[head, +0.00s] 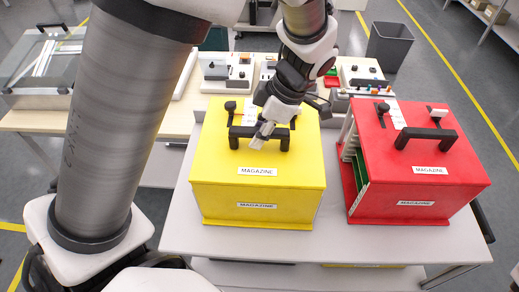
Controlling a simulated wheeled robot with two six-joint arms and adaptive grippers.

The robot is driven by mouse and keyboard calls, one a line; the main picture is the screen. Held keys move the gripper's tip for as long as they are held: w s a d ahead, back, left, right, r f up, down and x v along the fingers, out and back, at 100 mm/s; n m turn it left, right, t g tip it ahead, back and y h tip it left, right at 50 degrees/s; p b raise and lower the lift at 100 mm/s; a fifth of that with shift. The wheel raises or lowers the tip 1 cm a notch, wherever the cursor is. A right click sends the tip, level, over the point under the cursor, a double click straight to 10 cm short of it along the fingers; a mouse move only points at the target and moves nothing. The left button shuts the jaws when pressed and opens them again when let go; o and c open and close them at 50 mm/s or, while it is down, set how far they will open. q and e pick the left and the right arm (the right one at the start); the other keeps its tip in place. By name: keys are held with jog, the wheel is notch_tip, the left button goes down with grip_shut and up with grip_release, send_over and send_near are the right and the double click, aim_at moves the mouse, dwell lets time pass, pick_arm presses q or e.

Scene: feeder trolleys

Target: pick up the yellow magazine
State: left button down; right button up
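The yellow magazine (257,190) is a box with a black handle (283,139) on its top and white MAGAZINE labels on its top and front. It stands upright on the grey trolley top. My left gripper (262,136) points down at the middle of the black handle and overlaps it in the head view. The grey fingertips hide part of the handle. I cannot tell whether they are closed around it or just over it. My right gripper is not in view.
A red magazine (430,185) with a black handle stands just right of the yellow one, with a narrow gap between. Behind is a bench (150,121) with small devices (228,70). A grey bin (390,46) stands at the back right.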

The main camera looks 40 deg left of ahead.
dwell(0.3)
pick_arm(q)
jog(key=shift+r, duration=0.25)
jog(key=shift+w+a+r, duration=0.1)
jog(key=shift+w+r, duration=0.1)
jog(key=shift+r, duration=0.15)
notch_tip(320, 180, up, 9)
jog(key=shift+s+f+b, duration=0.1)
jog(key=shift+s+b, duration=0.05)
jog(key=shift+b, duration=0.85)
jog(key=shift+r, duration=0.35)
